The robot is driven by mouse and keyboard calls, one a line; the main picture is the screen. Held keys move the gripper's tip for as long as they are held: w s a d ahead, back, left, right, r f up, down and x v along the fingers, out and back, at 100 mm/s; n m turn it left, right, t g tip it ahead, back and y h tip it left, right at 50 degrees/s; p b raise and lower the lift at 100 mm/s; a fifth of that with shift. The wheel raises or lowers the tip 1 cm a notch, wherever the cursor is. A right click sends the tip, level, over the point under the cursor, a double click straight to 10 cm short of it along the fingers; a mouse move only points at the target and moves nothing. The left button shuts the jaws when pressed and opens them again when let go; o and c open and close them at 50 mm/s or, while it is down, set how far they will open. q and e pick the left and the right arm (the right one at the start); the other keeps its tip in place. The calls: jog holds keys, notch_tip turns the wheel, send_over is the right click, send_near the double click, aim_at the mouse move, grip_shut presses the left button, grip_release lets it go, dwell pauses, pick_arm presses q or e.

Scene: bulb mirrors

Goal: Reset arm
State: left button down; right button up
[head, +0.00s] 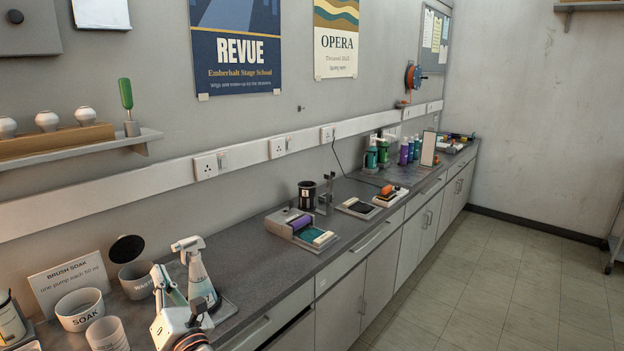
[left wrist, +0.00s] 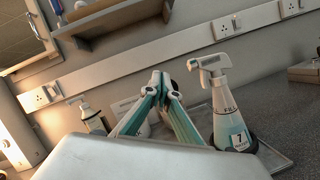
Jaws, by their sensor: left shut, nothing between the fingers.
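My left gripper (head: 158,272) is at the lower left of the head view, above the counter near the soak cups. Its teal-and-white fingers are closed together with nothing between them; they also show in the left wrist view (left wrist: 160,82). A white spray bottle (head: 199,279) stands upright on a tray just right of the gripper. In the left wrist view the same bottle (left wrist: 228,110) has a "FILL" mark and a "7" label, and stands beyond and right of the fingers. My right gripper is in neither view.
A SOAK cup (head: 80,311), another cup (head: 136,281) and a "BRUSH SOAK" sign (head: 70,280) stand close left of the gripper. A grey counter (head: 252,262) runs along the wall, with a tray of coloured items (head: 302,228) farther right. A shelf (head: 80,150) juts out above.

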pick_arm(q)
jog(key=s+d+f+m+t+h, duration=0.2)
jog(key=s+d+f+m+h, duration=0.45)
jog(key=m, duration=0.75)
jog(key=s+d+f+m+t+h, duration=0.1)
jog(key=s+d+f+m+h, duration=0.3)
jog(key=d+f+m+h, duration=0.7)
jog(key=s+a+f+m+g, duration=0.2)
jog(key=s+f+m+g, duration=0.2)
jog(key=s+f+m, duration=0.4)
jog(key=s+a+f+m+g, duration=0.1)
jog(key=s+f+m+g, duration=0.3)
jog(key=s+f+m, duration=0.4)
jog(key=shift+s+a+f+m+g+y, duration=0.4)
jog(key=shift+s+f, duration=0.25)
jog(key=shift+s, duration=0.4)
